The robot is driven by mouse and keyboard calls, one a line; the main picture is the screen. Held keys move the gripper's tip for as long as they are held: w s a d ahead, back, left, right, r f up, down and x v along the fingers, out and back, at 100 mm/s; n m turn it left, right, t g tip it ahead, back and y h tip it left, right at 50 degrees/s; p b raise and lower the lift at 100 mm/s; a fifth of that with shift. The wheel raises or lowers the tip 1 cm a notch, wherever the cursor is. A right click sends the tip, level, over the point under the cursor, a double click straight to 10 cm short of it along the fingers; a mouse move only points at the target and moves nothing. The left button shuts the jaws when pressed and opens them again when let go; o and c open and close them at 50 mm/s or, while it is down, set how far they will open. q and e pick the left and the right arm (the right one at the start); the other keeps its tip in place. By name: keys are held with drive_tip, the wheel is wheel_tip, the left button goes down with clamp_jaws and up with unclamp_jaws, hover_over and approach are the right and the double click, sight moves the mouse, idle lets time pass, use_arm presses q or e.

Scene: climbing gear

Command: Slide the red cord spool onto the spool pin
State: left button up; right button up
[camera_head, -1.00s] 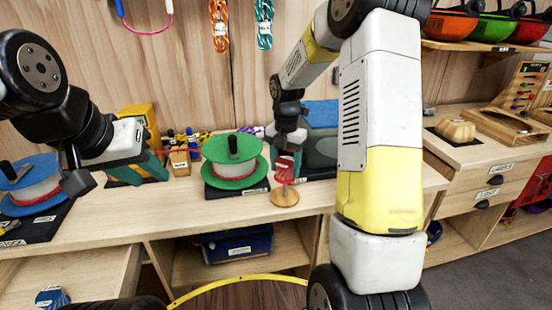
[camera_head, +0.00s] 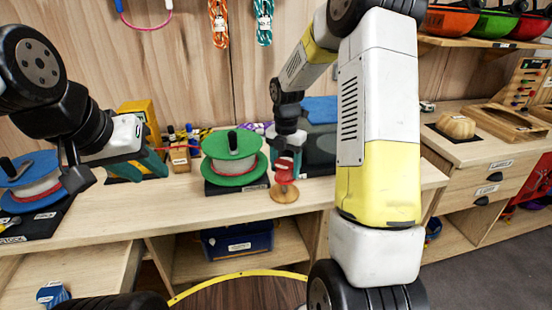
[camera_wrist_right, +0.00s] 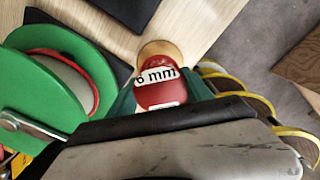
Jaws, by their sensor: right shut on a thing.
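The red cord spool (camera_head: 284,172) is small and red; its white "6 mm" label shows in the right wrist view (camera_wrist_right: 157,76). My right gripper (camera_head: 286,160) is shut on it from above. The spool stands close above the round wooden base (camera_head: 284,195) of the spool pin, which also shows in the right wrist view (camera_wrist_right: 160,49). The pin's shaft is hidden, so I cannot tell how far the spool is around it. My left gripper (camera_head: 142,164) is to the left, with its teal fingers apart and no object visible between them.
A large green spool (camera_head: 232,177) stands just left of the pin, and a blue spool (camera_head: 35,168) at far left. Dark cases (camera_head: 320,150) lie behind the right gripper. Bare bench top (camera_head: 180,212) is free in front.

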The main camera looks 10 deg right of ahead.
drive_tip(key=shift+f, duration=0.15)
drive_tip(key=shift+f, duration=1.1)
drive_tip(key=o, duration=1.5)
drive_tip(key=shift+r, duration=3.9)
drive_tip(key=shift+r, duration=0.1)
